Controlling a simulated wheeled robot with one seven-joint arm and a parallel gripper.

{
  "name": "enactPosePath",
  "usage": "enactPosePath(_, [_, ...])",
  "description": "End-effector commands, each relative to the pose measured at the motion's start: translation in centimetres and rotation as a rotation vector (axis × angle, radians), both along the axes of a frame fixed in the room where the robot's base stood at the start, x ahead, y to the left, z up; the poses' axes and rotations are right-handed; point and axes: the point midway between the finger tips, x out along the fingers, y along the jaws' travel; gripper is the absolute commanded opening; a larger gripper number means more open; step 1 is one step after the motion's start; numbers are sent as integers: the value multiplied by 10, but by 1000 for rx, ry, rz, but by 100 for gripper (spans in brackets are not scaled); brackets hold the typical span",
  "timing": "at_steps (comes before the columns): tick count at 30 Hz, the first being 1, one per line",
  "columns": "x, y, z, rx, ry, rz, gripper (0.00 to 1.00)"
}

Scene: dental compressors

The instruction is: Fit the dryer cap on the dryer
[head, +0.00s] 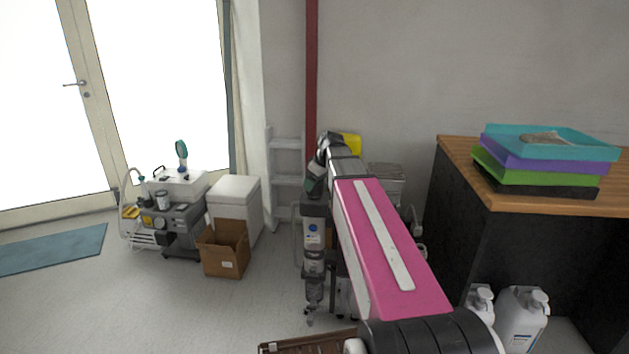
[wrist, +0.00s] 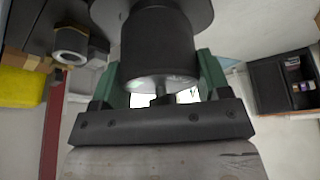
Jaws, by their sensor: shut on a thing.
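In the wrist view my gripper (wrist: 157,82) has its two green fingers on either side of a dark round cylinder, shut on it. This cylinder looks like the dryer cap (wrist: 160,48). A short dark stem shows at its near end. A wider grey disc lies beyond its far end in the picture; I cannot tell whether the two touch. In the head view my pink arm hides much of the area around the gripper. I cannot pick out the dryer with certainty in either view.
At left stand a grey compressor unit (head: 178,222), an open cardboard box (head: 223,250) and a white bin (head: 236,197). A wooden-topped counter (head: 460,180) with stacked trays (head: 545,160) is at right, jugs (head: 519,320) below. A red pole (head: 312,70) runs up the wall.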

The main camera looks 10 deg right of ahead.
Motion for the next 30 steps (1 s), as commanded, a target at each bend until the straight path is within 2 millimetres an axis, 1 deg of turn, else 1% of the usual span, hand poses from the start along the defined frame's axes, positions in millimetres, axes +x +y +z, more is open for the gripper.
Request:
enactPosePath(16, [0,0,-17,0,0,0,43])
enactPosePath(17, [0,0,-17,0,0,0,73])
enactPosePath(18, [0,0,-17,1,-1,0,86])
enactPosePath(19, [0,0,-17,1,-1,0,96])
enactPosePath(20, [0,0,-17,1,-1,0,99])
enactPosePath(27, [0,0,-16,0,0,0,99])
enactPosePath(30, [-1,-1,-13,-1,-1,0,99])
